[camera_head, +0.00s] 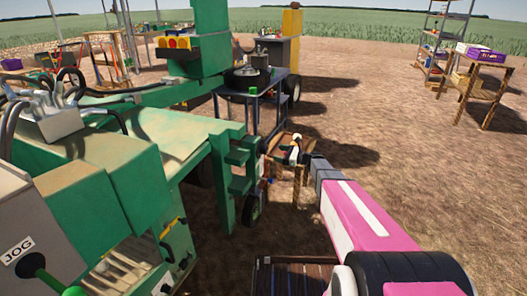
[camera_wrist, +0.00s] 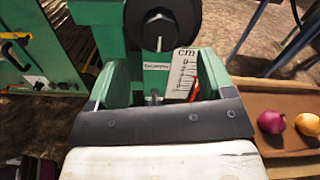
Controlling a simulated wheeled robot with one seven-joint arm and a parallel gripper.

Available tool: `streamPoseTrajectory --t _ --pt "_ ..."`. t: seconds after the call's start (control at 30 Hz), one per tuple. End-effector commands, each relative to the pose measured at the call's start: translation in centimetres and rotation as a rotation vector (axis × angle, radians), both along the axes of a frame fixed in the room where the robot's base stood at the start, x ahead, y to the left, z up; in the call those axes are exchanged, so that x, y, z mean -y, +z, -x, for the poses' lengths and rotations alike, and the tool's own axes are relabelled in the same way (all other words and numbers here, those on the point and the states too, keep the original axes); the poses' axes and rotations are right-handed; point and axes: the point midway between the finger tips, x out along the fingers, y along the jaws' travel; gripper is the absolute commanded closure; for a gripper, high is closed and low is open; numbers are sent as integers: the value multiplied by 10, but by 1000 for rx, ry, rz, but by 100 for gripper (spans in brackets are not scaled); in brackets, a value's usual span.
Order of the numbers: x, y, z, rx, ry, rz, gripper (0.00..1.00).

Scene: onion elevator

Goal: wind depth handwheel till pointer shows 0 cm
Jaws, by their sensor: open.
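The dark round handwheel (camera_wrist: 163,28) is at the top centre of the wrist view, in front of a green frame. A small pale pin shows at its lower middle. The scale's numbers and the pointer are too small to read. My gripper (camera_wrist: 158,57) is open and empty, its two fingers left and right of the label and scale, with the handwheel beyond. In the head view my gripper (camera_head: 294,150) is by the green machine (camera_head: 165,145); the handwheel cannot be made out there.
A dark blue cart (camera_head: 262,98) stands beyond my gripper. A JOG box (camera_head: 22,245) is at front left.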

Motion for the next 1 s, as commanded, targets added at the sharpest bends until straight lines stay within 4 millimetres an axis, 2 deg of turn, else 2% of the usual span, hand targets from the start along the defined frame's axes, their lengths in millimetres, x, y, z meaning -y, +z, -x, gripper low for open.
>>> streamPoseTrajectory --t 0.3,0.5,0.7,0.97,1.0 --pt "-54 0 -20 3 2 2 25" --pt "-77 -1 -29 2 2 2 25" --pt "-86 0 -32 2 -1 3 25" --pt "-87 0 -31 2 -1 3 25" --pt "-87 0 -31 2 -1 3 38"
